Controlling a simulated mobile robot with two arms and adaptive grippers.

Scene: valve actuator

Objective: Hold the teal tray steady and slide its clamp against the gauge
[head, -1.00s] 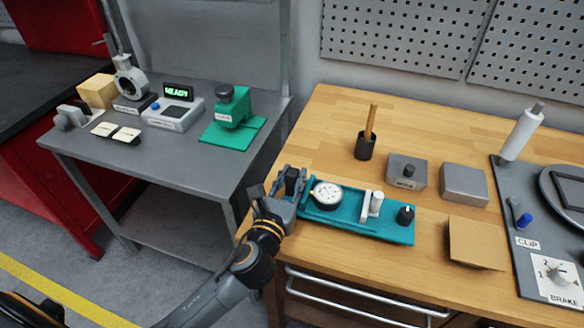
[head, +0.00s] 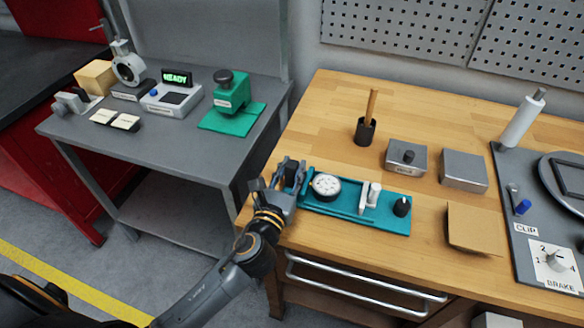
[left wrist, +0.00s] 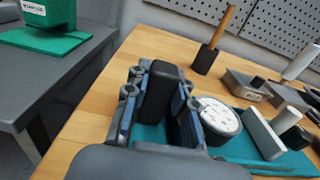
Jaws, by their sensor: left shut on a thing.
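The teal tray (head: 335,207) lies on the wooden bench near its front left edge. A round white-faced gauge (head: 326,186) sits toward the tray's left end. The white clamp (head: 364,197) stands upright on the tray to the right of the gauge, with a gap between them. A black knob (head: 402,206) is at the tray's right end. My left gripper (head: 290,178) is at the tray's left end. In the left wrist view its fingers (left wrist: 160,105) are shut on a black upright handle (left wrist: 163,92) beside the gauge (left wrist: 217,120). My right gripper is not in view.
Behind the tray stand a black cup (head: 365,132) with a wooden stick and two grey boxes (head: 405,157). A brown pad (head: 472,228) lies to the right, before a grey panel (head: 512,235). A separate grey table (head: 195,150) stands left, across a gap.

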